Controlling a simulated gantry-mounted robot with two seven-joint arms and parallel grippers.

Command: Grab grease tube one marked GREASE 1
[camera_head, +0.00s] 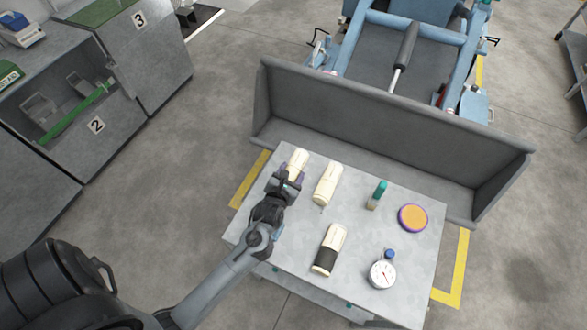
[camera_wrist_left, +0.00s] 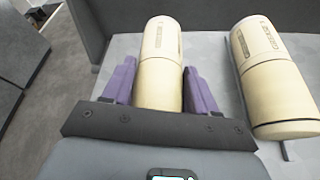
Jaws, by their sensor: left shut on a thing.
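A cream cylindrical tube (camera_head: 298,160) lies at the far left corner of the grey table. My left gripper (camera_head: 290,178) is shut on it. In the left wrist view the tube (camera_wrist_left: 162,62) is between the two purple fingers, which cover part of its sides. A second cream tube (camera_head: 328,184) lies just to its right and also shows in the left wrist view (camera_wrist_left: 274,78). A third cream tube with a dark band (camera_head: 330,249) lies nearer the front.
The table (camera_head: 300,235) also bears a teal-capped bottle (camera_head: 377,195), an orange and purple disc (camera_head: 412,217) and a round dial gauge (camera_head: 382,275). A tall grey panel (camera_head: 390,135) stands behind the table. Numbered grey cabinets (camera_head: 140,60) stand at left.

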